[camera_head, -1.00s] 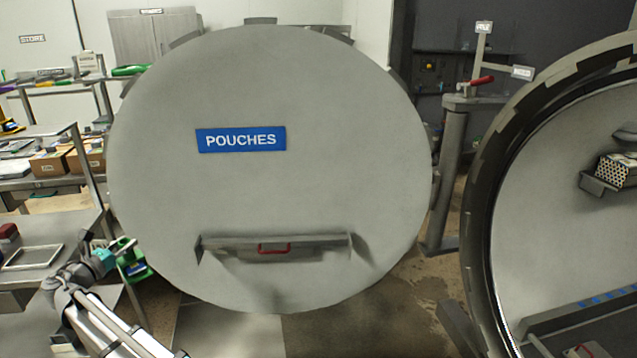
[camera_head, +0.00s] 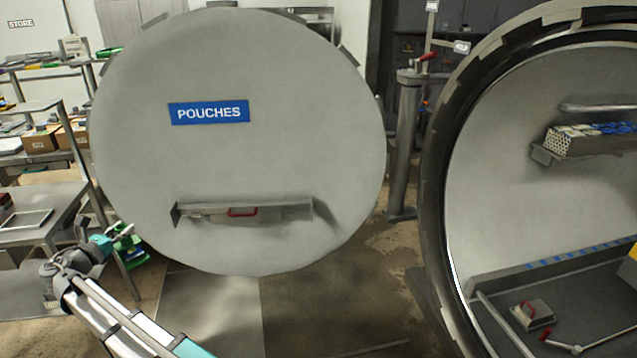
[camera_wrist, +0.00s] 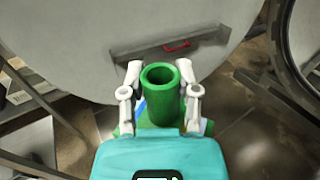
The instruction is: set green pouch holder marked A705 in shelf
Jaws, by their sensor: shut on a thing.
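My gripper (camera_wrist: 161,106) is shut on a green holder (camera_wrist: 158,98) with a round open tube top, seen from above in the wrist view. Blue and white patches show beside the holder's base. No A705 marking is readable. In the head view the green holder (camera_head: 130,255) is at the lower left, partly hidden by my arm, in front of the door's lower left edge. The shelf on the door is a grey ledge (camera_head: 285,208) with a red handle (camera_head: 242,212), below the blue POUCHES sign (camera_head: 209,112). It also shows in the wrist view (camera_wrist: 140,50).
The large round door (camera_head: 240,160) stands open. The round vessel (camera_head: 500,190) is on the right, with a shelf of stacked items (camera_head: 590,142) inside. A metal post (camera_head: 404,150) stands between them. Benches with boxes (camera_head: 40,138) line the left. Floor below the door is clear.

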